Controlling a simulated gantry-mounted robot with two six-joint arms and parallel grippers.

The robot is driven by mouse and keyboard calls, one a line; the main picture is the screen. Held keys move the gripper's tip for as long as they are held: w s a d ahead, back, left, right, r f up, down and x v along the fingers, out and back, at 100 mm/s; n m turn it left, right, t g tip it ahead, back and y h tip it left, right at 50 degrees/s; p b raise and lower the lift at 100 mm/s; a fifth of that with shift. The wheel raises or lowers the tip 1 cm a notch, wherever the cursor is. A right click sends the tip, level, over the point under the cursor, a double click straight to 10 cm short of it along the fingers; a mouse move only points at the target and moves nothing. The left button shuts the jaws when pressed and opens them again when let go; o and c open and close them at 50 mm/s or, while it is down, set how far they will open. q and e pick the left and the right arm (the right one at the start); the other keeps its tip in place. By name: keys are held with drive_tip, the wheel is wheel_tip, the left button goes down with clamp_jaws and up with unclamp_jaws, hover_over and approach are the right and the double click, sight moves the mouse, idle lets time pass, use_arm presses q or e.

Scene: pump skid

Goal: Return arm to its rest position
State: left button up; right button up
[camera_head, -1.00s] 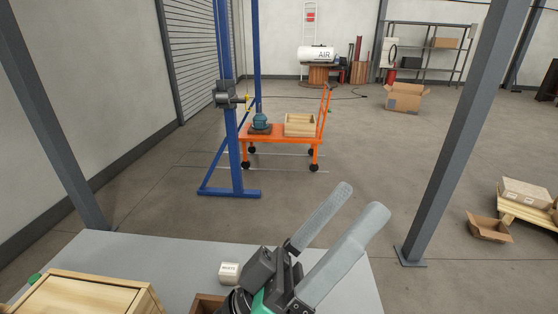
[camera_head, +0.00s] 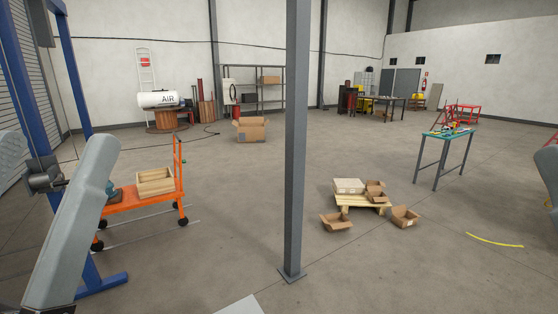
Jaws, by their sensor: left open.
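My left gripper (camera_head: 55,143) is at the left edge of the head view, close to the camera. Its two long pale grey fingers stand apart with nothing between them, so it is open and empty. One finger is cut off by the picture's left edge, and the gripper's body is out of the picture. A pale grey piece at the right edge looks like part of my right gripper (camera_head: 549,168). Too little of it shows to tell its state.
A grey post (camera_head: 296,150) stands in the middle. Behind the left finger are a blue frame (camera_head: 30,80) and an orange cart (camera_head: 140,202) with a wooden crate (camera_head: 155,182). Boxes lie around a pallet (camera_head: 362,203). A worktable (camera_head: 447,134) stands right.

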wheel_tip(320, 180, up, 36)
drive_tip(key=p, duration=3.2)
drive_tip(key=shift+r+p, duration=0.25)
drive_tip(key=shift+p, duration=0.1)
